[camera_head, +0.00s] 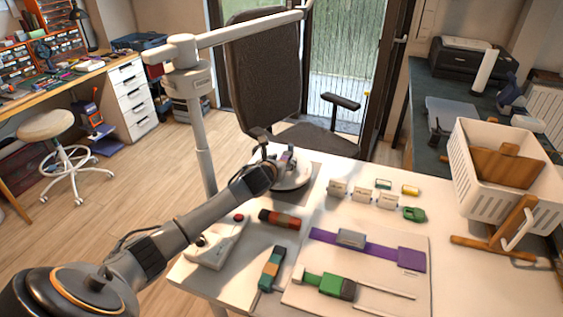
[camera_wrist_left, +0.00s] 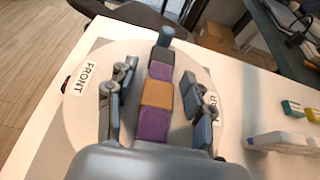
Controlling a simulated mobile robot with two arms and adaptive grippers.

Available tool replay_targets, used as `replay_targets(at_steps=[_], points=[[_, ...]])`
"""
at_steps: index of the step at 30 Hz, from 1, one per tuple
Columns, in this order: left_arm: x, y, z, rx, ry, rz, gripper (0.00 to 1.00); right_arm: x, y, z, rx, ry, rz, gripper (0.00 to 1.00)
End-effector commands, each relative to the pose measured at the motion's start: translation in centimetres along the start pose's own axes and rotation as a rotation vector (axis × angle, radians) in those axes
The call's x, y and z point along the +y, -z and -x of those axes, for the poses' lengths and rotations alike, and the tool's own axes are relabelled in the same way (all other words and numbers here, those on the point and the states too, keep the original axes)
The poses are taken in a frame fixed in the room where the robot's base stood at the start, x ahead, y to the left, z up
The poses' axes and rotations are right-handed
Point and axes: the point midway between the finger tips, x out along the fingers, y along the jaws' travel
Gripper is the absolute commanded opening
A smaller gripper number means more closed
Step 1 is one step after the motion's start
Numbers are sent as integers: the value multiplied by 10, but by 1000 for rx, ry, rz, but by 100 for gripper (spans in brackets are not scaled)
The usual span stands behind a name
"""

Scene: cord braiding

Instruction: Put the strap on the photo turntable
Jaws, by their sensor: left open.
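A strap (camera_wrist_left: 157,95) with purple and orange sections and a dark far end lies across the middle of the white round photo turntable (camera_wrist_left: 85,115) in the left wrist view. The turntable carries a FRONT label and a second label at right. My left gripper (camera_wrist_left: 160,73) is open, with one finger on each side of the strap and visible gaps between. In the head view the turntable (camera_head: 294,180) stands at the table's far left, with my left gripper (camera_head: 278,166) over it, partly hiding the strap. My right gripper is not in view.
A dark red roll (camera_head: 280,219) and a teal and orange strap (camera_head: 271,268) lie nearer on the white table. A purple strap (camera_head: 330,238) and a green strap (camera_head: 325,284) lie on a board. A white basket (camera_head: 480,185) stands at right. A pale post (camera_head: 200,130) rises behind my arm.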

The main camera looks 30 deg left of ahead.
Motion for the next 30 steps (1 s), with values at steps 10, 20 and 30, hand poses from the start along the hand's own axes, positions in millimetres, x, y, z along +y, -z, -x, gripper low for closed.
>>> replay_targets(at_steps=[10, 20, 30], points=[[0, -3, 34, 0, 1, -4, 52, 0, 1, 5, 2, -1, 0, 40], [0, -3, 94, 0, 1, -4, 52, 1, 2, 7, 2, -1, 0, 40], [0, -3, 121, 0, -1, 0, 52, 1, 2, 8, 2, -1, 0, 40]])
